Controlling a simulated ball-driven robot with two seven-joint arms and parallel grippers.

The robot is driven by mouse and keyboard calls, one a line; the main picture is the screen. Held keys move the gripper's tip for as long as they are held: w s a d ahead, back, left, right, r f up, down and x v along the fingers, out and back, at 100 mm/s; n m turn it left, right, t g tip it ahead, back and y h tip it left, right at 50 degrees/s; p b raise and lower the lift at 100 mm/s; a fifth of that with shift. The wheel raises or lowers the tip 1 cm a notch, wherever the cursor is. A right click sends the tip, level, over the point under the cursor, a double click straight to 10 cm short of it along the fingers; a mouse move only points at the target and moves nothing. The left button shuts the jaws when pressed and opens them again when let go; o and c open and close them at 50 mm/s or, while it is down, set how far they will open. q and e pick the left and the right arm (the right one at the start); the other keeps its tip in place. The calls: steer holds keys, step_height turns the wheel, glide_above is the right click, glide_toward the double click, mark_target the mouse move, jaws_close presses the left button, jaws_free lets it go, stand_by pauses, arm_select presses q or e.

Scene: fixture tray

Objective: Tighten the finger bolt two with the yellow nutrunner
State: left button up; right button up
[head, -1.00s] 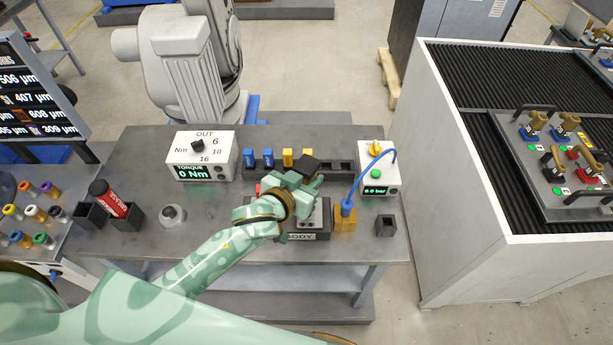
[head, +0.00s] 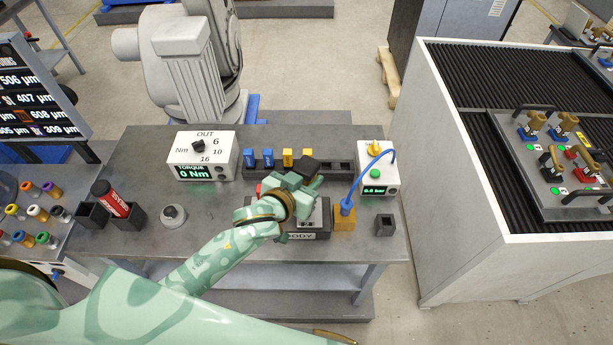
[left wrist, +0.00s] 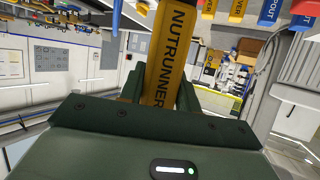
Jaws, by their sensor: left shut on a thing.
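My left gripper (head: 308,190) is over the block labelled BODY (head: 318,236) on the grey bench. It is shut on the yellow nutrunner, whose lettered barrel (left wrist: 172,60) stands between the fingers in the left wrist view. The hand covers much of the block. Finger bolt two and the nutrunner's tip are hidden, so I cannot tell whether they touch. My right gripper is not in view.
A torque box (head: 203,157) reads 0 Nm at the back left. Blue and yellow tools (head: 268,157) stand in a rack behind the hand. A blue hose (head: 371,174) runs from a 0.0 bar box (head: 380,188) to a yellow block (head: 345,219). A red bottle (head: 110,200) stands at left.

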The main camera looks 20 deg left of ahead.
mark_target(305, 167)
arm_select(q)
steer(key=shift+r, duration=0.1)
stand_by(0.4)
steer(key=shift+f, duration=0.35)
stand_by(0.5)
steer(key=shift+f+p, duration=0.2)
steer(key=shift+p, duration=0.25)
stand_by(1.6)
steer(key=shift+s+f+p, duration=0.1)
steer(key=shift+f+p, duration=0.2)
stand_by(1.0)
step_height(305, 167, up, 6)
steer(key=p, duration=0.7)
steer(key=shift+r, duration=0.2)
